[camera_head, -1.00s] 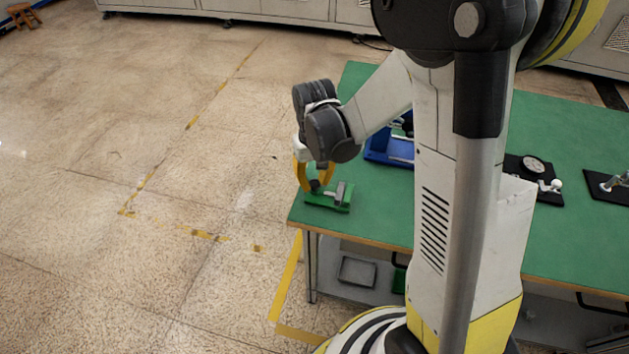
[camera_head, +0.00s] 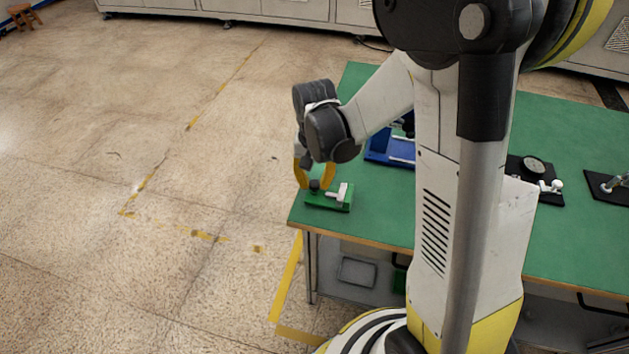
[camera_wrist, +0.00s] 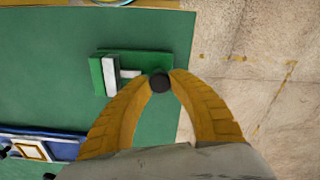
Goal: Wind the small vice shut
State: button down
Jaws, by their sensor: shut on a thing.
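The small green vice (camera_head: 319,199) sits at the left corner of the green table. It also shows in the wrist view (camera_wrist: 102,88), with a pale jaw piece on its green base. My gripper (camera_head: 316,183) has yellow fingers and reaches down over the left end of the vice. In the wrist view my gripper (camera_wrist: 160,78) has its fingertips closed on either side of the vice's dark round knob (camera_wrist: 160,83). The space between the pale jaw piece and the green jaw block is hard to judge.
The green table (camera_head: 390,203) ends close beside the vice, with floor beyond. A blue fixture (camera_head: 388,152) stands behind my arm. A dark plate with a dial (camera_head: 534,165) and another dark plate (camera_head: 607,190) lie to the right.

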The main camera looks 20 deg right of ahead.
aim_at(314, 183)
jog(key=c, duration=1.4)
grip_release()
jog(key=shift+r, duration=0.1)
notch_tip(314, 183, up, 12)
jog(key=s+r+n+t, duration=0.2)
jog(key=s+r+t, duration=0.1)
jog(key=s, duration=0.3)
jog(key=s+r+n+t, duration=0.2)
jog(key=s+t, duration=0.2)
jog(key=s, duration=0.2)
jog(key=shift+s+r, duration=0.35)
jog(key=shift+r, duration=0.05)
